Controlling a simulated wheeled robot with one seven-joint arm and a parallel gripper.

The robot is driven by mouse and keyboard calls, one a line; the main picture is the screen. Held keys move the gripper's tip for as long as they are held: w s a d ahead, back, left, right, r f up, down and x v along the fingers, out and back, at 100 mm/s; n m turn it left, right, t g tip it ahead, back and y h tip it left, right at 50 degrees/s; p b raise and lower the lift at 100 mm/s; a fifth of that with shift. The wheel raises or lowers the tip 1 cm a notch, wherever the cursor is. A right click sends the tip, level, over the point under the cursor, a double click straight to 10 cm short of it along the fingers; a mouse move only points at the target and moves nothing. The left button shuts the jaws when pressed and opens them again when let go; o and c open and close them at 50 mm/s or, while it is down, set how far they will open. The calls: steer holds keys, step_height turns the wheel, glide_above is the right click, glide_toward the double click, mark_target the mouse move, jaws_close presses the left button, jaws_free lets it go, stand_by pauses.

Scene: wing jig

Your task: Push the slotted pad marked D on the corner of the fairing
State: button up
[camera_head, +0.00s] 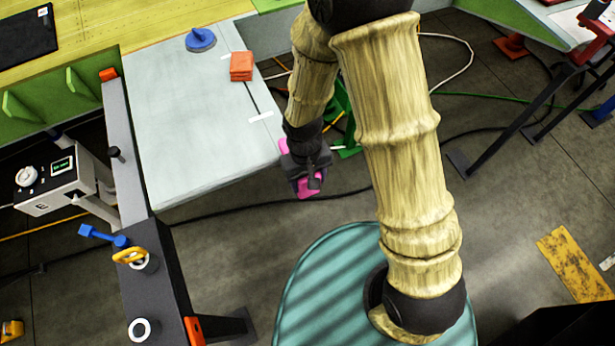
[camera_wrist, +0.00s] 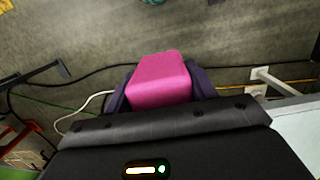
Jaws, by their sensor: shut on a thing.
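My gripper (camera_head: 309,181) is shut on a pink pad (camera_wrist: 160,80), which sits between the two dark fingers in the wrist view. Pink also shows around the fingers in the head view. No letter D or slot can be made out on the faces I see. The pale grey panel (camera_head: 190,130), which looks like the fairing, lies flat at the left. My gripper is just right of its near right corner; in the wrist view the panel's edge (camera_wrist: 301,125) is at the right. The pad appears apart from the panel, though height is hard to judge.
An orange-red block stack (camera_head: 241,66) and a blue suction-cup-like item (camera_head: 201,39) rest on the panel. A grey beam (camera_head: 123,150) and a dark clamp stand (camera_head: 150,280) border its left. A green stand (camera_head: 345,120) is behind my gripper. Cables cross the floor.

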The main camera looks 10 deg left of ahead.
steer(key=shift+w+a+f+p, duration=0.15)
steer(key=shift+w+a, duration=0.45)
steer(key=shift+w, duration=0.35)
steer(key=shift+w+a+p, duration=0.15)
steer(key=shift+w+a, duration=0.45)
steer(key=shift+w, duration=0.4)
steer(key=shift+w+a+f+p, duration=0.15)
steer(key=shift+w+a, duration=0.45)
steer(key=shift+w, duration=0.35)
stand_by(0.6)
steer(key=o, duration=1.1)
steer(key=shift+w, duration=0.1)
steer(key=shift+r, duration=0.15)
steer(key=shift+a+r, duration=0.1)
steer(key=shift+r, duration=0.35)
steer(key=r+b, duration=0.1)
steer(key=r, duration=0.4)
steer(key=w+r+b, duration=0.1)
steer(key=r, duration=0.4)
steer(key=a+r+b, duration=0.1)
steer(key=r+b, duration=0.1)
steer(key=r, duration=0.4)
steer(key=shift+w+r, duration=0.1)
steer(key=shift+w, duration=0.2)
steer(key=shift+d, duration=0.1)
